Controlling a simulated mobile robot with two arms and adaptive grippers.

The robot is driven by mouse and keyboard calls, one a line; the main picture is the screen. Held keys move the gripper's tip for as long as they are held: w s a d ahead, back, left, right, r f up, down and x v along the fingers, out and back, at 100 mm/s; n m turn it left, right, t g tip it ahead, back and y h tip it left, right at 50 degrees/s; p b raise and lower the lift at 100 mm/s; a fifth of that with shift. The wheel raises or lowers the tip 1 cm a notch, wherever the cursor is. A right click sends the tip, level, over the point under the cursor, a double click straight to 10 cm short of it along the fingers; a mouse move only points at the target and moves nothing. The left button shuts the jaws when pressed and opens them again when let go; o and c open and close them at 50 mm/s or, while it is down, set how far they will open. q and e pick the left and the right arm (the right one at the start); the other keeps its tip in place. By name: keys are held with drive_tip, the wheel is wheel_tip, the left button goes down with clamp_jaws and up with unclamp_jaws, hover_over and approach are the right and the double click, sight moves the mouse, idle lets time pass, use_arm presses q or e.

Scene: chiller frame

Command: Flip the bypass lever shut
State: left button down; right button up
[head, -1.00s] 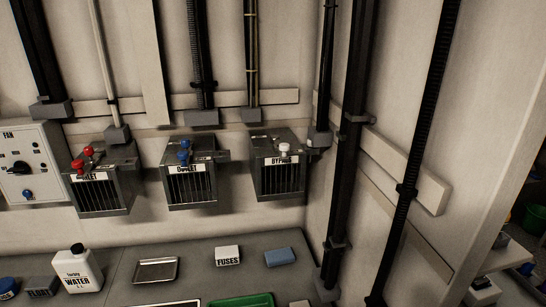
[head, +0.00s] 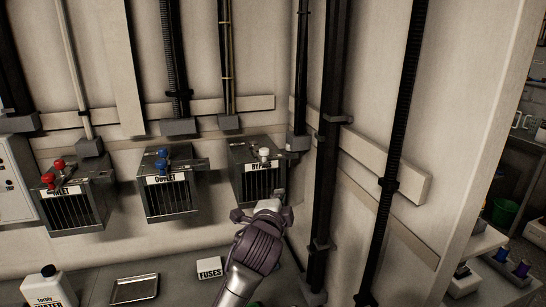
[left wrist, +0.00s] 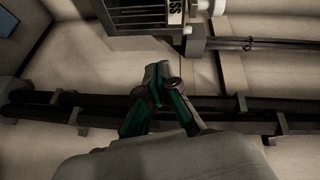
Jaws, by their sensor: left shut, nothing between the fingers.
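The bypass box (head: 258,181) is a grey grilled box on the back wall, labelled BYPASS. Its lever has a white knob (head: 264,153) on top of the box. My left gripper (head: 268,204) is in front of and just below the box, partly covering its lower right side. In the left wrist view its fingers (left wrist: 164,74) are shut and empty, apart from the box, whose grille (left wrist: 138,18) and label show at the top edge. A white part shows beside the label there; I cannot tell whether it is the knob. My right gripper is not in view.
The outlet box with blue knobs (head: 161,157) and the inlet box with red knobs (head: 57,168) are to the left. Dark vertical pipes (head: 325,160) stand close right of the bypass box. A FUSES box (head: 209,268), metal tray (head: 135,289) and white bottle (head: 48,287) stand below.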

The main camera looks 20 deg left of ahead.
use_arm(q)
wheel_tip(320, 180, up, 7)
drive_tip(key=m+t, duration=0.1)
drive_tip(key=t, duration=0.1)
drive_tip(key=w+p, duration=0.2)
drive_tip(key=w, duration=0.9)
drive_tip(key=a, duration=0.1)
drive_tip(key=s+a+p, duration=0.1)
drive_tip(key=s+a, duration=0.1)
drive_tip(key=a, duration=0.1)
drive_tip(key=shift+p, duration=0.3)
drive_tip(key=shift+a+r, duration=0.1)
drive_tip(key=shift+a, duration=0.05)
